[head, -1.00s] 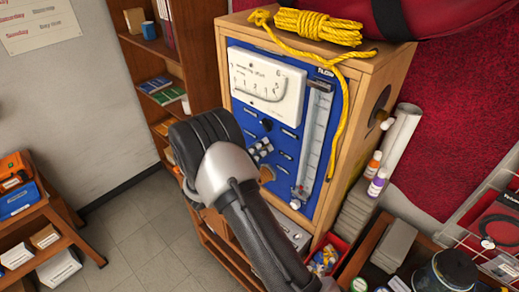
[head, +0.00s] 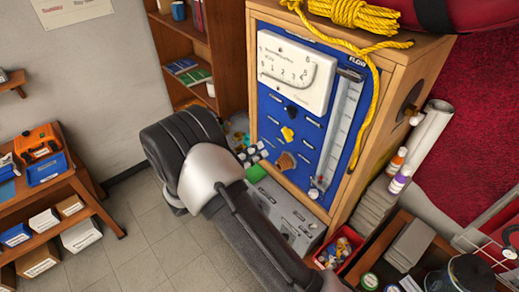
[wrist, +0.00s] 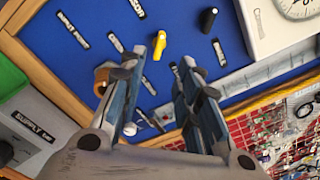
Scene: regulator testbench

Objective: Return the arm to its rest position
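My gripper (wrist: 174,58) shows in the wrist view with its two fingers apart and nothing between them. It faces the blue regulator panel (wrist: 115,15), which carries a yellow knob (wrist: 160,45) and a black knob (wrist: 208,18). An orange-brown knob (wrist: 102,80) lies partly behind the left finger. In the head view my dark arm (head: 205,180) reaches up from the bottom to the left of the panel (head: 290,150). The fingers are mostly hidden there behind the wrist.
The wooden cabinet (head: 405,85) holds the panel, with yellow rope (head: 355,14) on top. A grey supply unit (head: 285,215) sits below. A red bin (head: 343,248) and bottles stand at right. A low shelf (head: 85,185) stands at left; the floor (head: 150,235) between is clear.

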